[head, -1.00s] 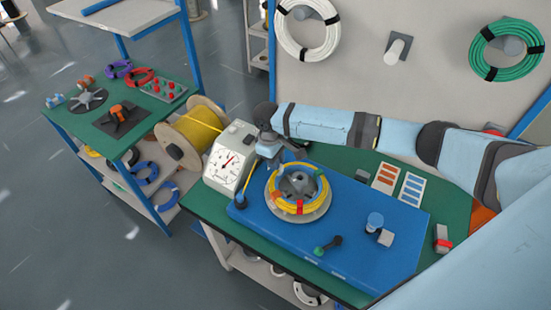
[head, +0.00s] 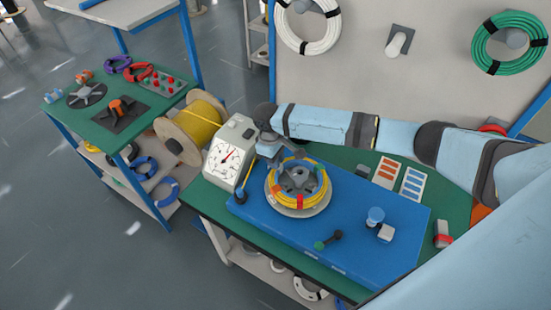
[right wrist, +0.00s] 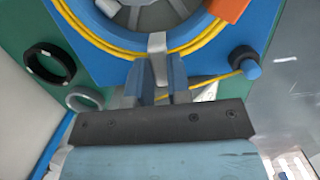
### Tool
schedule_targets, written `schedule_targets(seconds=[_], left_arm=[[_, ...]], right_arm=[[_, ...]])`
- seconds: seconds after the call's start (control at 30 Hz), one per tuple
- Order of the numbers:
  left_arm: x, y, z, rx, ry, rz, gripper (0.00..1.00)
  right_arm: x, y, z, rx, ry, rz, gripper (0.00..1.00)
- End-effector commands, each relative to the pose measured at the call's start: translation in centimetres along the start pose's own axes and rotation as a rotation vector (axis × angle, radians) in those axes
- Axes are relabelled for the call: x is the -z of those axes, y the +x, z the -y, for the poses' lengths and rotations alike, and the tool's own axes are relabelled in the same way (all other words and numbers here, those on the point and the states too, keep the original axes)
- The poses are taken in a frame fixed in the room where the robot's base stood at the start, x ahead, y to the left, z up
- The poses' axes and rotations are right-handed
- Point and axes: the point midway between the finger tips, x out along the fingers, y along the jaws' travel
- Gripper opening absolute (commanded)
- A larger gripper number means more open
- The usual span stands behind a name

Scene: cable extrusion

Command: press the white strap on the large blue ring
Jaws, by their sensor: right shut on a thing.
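A yellow cable coil (head: 322,187) lies around a grey hub (head: 298,178) on a round plate (head: 308,211); a red strap shows on its near side. My right gripper (head: 272,158) is at the coil's far left edge. In the right wrist view, its two fingers (right wrist: 157,85) are closed about a white strap (right wrist: 157,55) that crosses the yellow coil (right wrist: 100,40). The strap's lower end is hidden between the fingers. My left gripper is not in view.
A dial gauge box (head: 229,153) stands just left of my right gripper. Smaller blue rings (head: 146,168) lie on the left table's shelf.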

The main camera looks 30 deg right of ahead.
Motion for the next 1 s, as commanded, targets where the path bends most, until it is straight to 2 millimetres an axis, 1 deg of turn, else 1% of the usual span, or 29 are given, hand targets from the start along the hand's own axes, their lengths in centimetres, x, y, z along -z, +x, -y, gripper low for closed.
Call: schedule_targets(seconds=[0.73, 1.0], left_arm=[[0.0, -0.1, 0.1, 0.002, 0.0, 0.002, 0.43], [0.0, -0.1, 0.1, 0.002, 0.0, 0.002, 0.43]], right_arm=[[0.2, 1.1, 0.0, 0.0, 0.0, 0.0, 0.04], [0.1, 1.1, 0.0, 0.0, 0.0, 0.0, 0.04]])
